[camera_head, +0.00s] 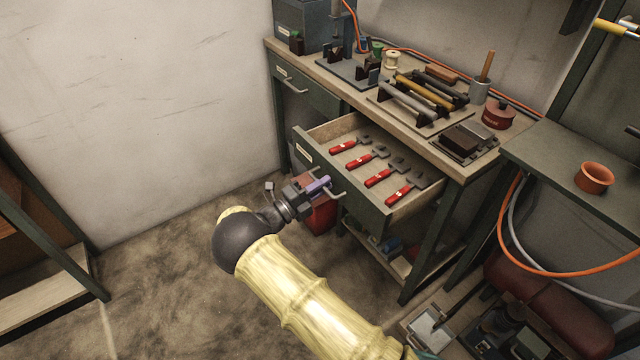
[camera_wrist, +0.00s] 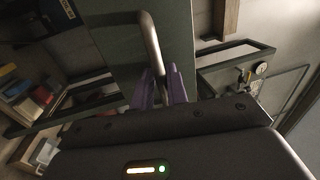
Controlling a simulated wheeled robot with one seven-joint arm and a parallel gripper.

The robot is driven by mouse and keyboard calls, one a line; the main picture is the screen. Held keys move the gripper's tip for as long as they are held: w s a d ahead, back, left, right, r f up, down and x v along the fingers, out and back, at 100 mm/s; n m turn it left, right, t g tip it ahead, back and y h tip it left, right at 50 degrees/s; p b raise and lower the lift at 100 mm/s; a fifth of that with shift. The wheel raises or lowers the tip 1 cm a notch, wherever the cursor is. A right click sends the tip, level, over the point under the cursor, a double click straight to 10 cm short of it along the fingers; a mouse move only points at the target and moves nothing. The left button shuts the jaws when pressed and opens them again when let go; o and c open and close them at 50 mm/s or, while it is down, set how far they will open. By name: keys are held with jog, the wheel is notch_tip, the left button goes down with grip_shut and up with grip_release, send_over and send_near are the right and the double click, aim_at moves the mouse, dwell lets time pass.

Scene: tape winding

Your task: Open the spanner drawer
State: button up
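The spanner drawer (camera_head: 357,198) is pulled well out of the bench in the head view, with several red-handled spanners (camera_head: 382,177) lying side by side in it. Its front carries a metal bar handle, which shows in the wrist view (camera_wrist: 151,42). My gripper (camera_head: 323,186) is at the drawer front. In the wrist view its purple fingers (camera_wrist: 160,86) lie on either side of the handle bar and appear closed on it. The fingertips' contact is partly hidden by the gripper body.
The bench top (camera_head: 345,92) above holds tool racks, a mug (camera_head: 479,91) and a red tin (camera_head: 496,116). A second, shut drawer (camera_head: 306,88) is to the left. A red container (camera_head: 321,217) stands below the open drawer.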

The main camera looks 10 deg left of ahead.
jog(key=shift+a, duration=0.2)
jog(key=v, duration=1.7)
jog(key=shift+s, duration=0.2)
